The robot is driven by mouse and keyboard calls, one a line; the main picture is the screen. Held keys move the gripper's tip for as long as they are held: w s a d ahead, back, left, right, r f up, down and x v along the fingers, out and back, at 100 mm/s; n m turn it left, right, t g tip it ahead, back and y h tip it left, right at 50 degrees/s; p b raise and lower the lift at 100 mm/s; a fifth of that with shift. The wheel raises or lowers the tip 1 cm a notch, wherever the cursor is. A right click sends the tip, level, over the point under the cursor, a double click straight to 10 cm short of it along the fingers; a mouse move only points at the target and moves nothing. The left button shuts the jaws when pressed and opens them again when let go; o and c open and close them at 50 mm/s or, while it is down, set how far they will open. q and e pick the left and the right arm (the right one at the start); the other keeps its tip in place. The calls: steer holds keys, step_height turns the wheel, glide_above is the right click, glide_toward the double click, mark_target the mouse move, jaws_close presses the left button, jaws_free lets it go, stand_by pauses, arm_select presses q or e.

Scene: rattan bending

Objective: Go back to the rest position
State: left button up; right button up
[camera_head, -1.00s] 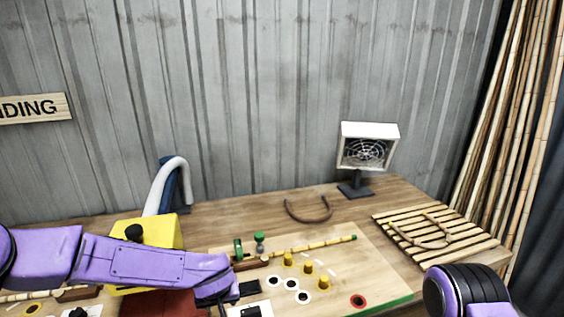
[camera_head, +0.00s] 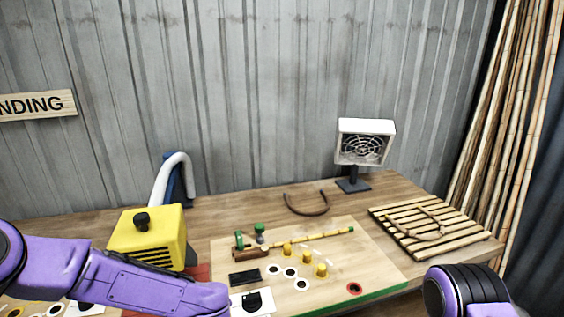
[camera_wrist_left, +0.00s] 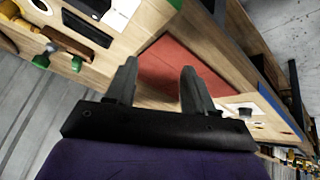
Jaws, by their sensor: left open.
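My left arm (camera_head: 110,276) comes in from the left in the head view, low across the front of the bench. Its gripper is out of the head view. In the left wrist view my left gripper (camera_wrist_left: 158,82) is open, with two dark fingers apart and nothing between them. A red mat (camera_wrist_left: 185,72) lies on the bench beyond the fingers. My right arm (camera_head: 468,291) shows only in part at the bottom right. Its gripper is out of view.
The bending board (camera_head: 375,262) holds a rattan rod (camera_head: 318,237) and yellow pegs. A yellow machine (camera_head: 148,237) stands left of it. A curved piece (camera_head: 306,210), a fan heater (camera_head: 364,145) and a slatted rack (camera_head: 437,222) are behind. Rattan poles (camera_head: 510,140) lean at right.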

arm_select(q)
steer(key=s+a+f+n+b, duration=0.1)
steer(key=s+a+f+b, duration=0.1)
steer(key=s+f, duration=0.5)
steer(key=s+a+f+b, duration=0.3)
steer(key=s+f, duration=0.1)
steer(key=f, duration=0.5)
steer(key=s+a+f+m+g+b, duration=0.1)
steer(key=s+a+f+b, duration=0.2)
steer(key=s+f, duration=0.3)
steer(key=s+a+f+m+g+b, duration=0.1)
steer(key=s+f, duration=0.6)
steer(key=s, duration=0.7)
steer(key=a+m+b, duration=0.1)
steer(key=a+b, duration=0.1)
steer(key=a, duration=0.1)
steer(key=shift+f+g+y, duration=0.2)
steer(key=shift+g+y, duration=0.1)
